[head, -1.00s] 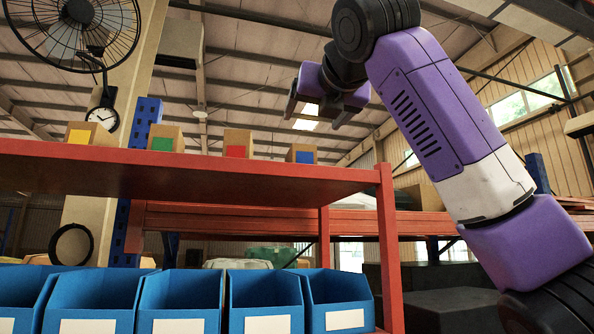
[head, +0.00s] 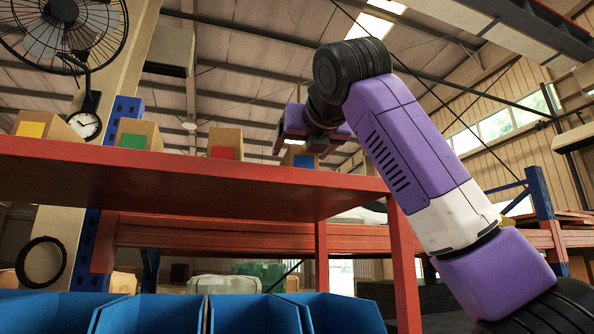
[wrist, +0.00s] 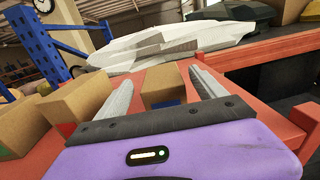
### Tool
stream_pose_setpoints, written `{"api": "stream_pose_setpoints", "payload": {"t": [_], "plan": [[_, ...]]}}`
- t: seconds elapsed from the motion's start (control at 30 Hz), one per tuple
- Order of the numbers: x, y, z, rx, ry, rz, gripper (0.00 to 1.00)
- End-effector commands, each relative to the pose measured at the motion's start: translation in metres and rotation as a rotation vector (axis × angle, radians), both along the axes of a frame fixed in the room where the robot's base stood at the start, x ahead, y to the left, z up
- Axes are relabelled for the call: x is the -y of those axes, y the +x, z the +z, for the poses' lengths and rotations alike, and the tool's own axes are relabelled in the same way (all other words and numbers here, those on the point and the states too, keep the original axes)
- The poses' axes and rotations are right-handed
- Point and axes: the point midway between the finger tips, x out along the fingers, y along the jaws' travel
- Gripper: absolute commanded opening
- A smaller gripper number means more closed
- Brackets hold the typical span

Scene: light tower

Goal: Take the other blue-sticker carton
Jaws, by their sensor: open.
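The blue-sticker carton (head: 302,158) stands at the right end of the row on the red shelf (head: 180,181). In the wrist view this carton (wrist: 163,84) lies between the two fingers, with a bit of its blue sticker showing at the bottom. My gripper (head: 301,146) is open at the carton, fingers pointing down and away over the shelf. In the wrist view the fingers of my gripper (wrist: 159,77) lie on either side of the carton, with gaps visible.
A red-sticker carton (head: 225,144) stands just left, close to my left finger in the wrist view. Green-sticker (head: 138,135) and yellow-sticker (head: 45,126) cartons stand further left. Blue bins (head: 255,313) sit below the shelf. A red post (head: 403,262) rises at the shelf's right end.

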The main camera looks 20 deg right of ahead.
Motion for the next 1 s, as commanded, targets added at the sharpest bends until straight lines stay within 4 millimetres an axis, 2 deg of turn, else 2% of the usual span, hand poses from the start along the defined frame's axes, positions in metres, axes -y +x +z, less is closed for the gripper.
{"api": "stream_pose_setpoints", "payload": {"t": [0.3,0.63,0.9,1.0], "plan": [[0.006,0.041,0.0,-0.001,0.001,0.0,0.8],[0.006,0.047,-0.002,0.001,0.0,0.0,0.78],[0.006,0.047,-0.002,0.001,0.0,0.0,0.25],[0.006,0.046,-0.001,0.002,0.0,0.001,0.08]]}}
